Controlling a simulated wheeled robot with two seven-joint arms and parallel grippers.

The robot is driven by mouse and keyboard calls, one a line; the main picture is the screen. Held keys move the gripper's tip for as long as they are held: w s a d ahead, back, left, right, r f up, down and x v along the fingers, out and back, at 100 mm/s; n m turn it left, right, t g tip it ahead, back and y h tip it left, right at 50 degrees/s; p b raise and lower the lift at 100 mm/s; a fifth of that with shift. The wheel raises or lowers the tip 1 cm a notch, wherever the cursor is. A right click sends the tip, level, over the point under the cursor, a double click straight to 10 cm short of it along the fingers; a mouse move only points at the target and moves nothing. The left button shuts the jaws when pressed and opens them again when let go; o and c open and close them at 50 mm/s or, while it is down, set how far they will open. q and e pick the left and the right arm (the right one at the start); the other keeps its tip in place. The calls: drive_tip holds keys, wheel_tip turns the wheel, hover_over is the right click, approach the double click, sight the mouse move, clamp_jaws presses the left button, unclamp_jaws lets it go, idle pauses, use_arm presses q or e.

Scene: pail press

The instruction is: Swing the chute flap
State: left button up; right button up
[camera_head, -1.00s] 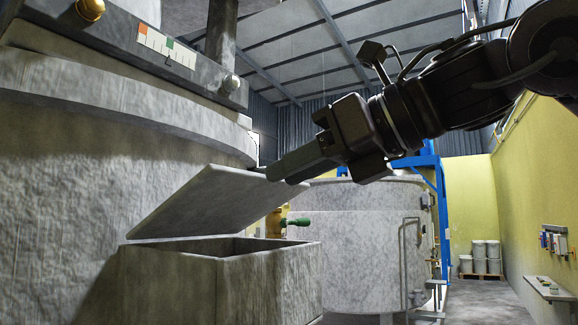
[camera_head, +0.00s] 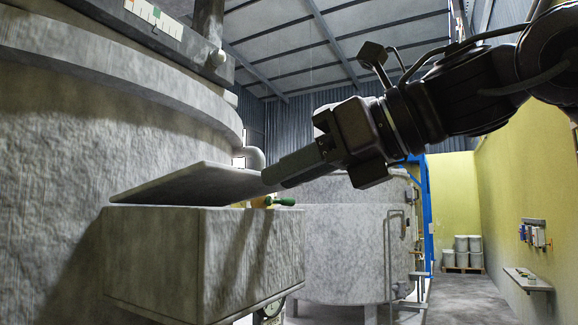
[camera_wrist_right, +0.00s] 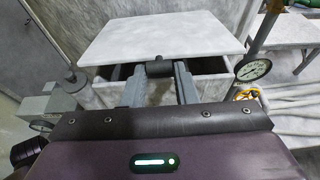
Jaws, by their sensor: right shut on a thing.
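The chute flap (camera_head: 190,184) is a pale grey plate on top of the box-shaped chute (camera_head: 200,255), which juts from the big grey vessel. The flap is tilted at a low angle, with a narrow gap at its raised right edge. My right gripper (camera_head: 268,178) is at that edge. In the right wrist view the gripper's two fingers (camera_wrist_right: 161,72) are shut on a small dark handle (camera_wrist_right: 159,66) at the flap's near edge. The flap (camera_wrist_right: 165,36) spans the top there, and part of the chute's dark opening shows below it. My left gripper is not in view.
A green-handled valve (camera_head: 283,201) sits just behind the chute. A pressure gauge (camera_wrist_right: 253,68) stands close to the right of the flap. A second grey tank (camera_head: 345,245) is behind. Open floor (camera_head: 470,300) lies to the right.

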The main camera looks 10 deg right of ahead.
drive_tip(key=shift+f, duration=0.15)
drive_tip(key=shift+s+d+f+b, duration=0.15)
drive_tip(key=shift+f+b, duration=0.9)
drive_tip(key=shift+f, duration=0.55)
drive_tip(key=o, duration=0.4)
drive_tip(key=shift+f, duration=0.1)
drive_tip(key=shift+c, duration=0.2)
drive_tip(key=o, duration=0.5)
drive_tip(key=shift+d+r, duration=0.1)
drive_tip(key=shift+r, duration=0.1)
